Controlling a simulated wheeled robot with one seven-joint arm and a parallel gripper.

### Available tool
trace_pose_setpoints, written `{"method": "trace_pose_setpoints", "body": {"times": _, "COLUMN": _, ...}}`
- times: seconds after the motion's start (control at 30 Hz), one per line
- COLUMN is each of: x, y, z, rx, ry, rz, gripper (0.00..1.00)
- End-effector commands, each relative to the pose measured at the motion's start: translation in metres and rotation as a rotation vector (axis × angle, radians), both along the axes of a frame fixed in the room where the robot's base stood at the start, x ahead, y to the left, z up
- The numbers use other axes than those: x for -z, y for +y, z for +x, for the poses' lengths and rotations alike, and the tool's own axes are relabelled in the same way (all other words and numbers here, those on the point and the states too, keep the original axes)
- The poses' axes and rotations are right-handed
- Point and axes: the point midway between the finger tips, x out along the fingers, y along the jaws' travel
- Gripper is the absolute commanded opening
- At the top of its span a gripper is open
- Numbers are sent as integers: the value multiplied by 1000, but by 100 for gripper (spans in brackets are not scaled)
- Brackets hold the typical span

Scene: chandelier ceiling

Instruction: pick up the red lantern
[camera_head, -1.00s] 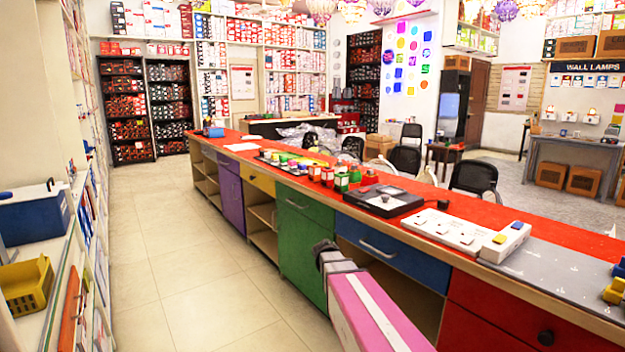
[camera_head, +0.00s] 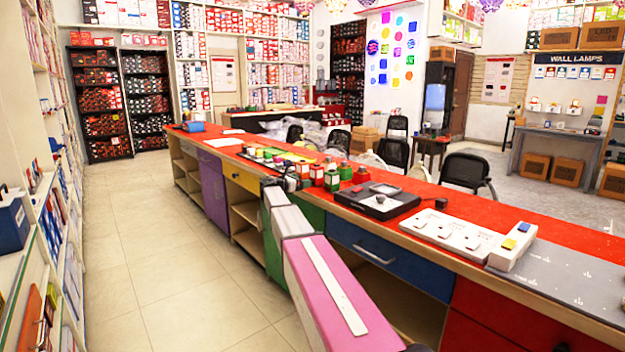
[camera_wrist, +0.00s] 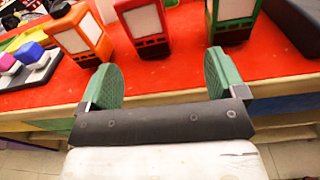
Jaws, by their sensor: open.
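The red lantern (camera_wrist: 142,22) stands upright on the red counter in the wrist view, with a pale panel and dark base. It also shows in the head view (camera_head: 317,175) among several small lanterns. My gripper (camera_wrist: 163,78) is open, its two green fingers apart and empty, at the counter's near edge. The lantern stands beyond the fingertips, roughly between them and slightly left of centre, not touched. In the head view my gripper (camera_head: 290,180) is at the counter's side, left of the lanterns, and small in the picture.
An orange lantern (camera_wrist: 82,36) stands left of the red one and a green lantern (camera_wrist: 234,12) stands right. A black tray device (camera_head: 376,200) and a white switch strip (camera_head: 456,233) lie farther right on the long counter (camera_head: 480,208). The tiled aisle (camera_head: 140,240) is clear.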

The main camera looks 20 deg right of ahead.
Motion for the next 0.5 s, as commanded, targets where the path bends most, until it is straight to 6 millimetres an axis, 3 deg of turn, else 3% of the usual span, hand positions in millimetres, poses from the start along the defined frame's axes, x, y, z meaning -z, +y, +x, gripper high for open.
{"method": "trace_pose_setpoints", "body": {"times": 0.1, "x": -13, "y": -1, "z": 13, "rx": -4, "ry": 27, "rz": -51, "gripper": 89}}
{"method": "trace_pose_setpoints", "body": {"times": 0.27, "x": -18, "y": -8, "z": 18, "rx": -5, "ry": 41, "rz": -72, "gripper": 89}}
{"method": "trace_pose_setpoints", "body": {"times": 0.5, "x": -17, "y": -39, "z": 30, "rx": -4, "ry": 39, "rz": -70, "gripper": 89}}
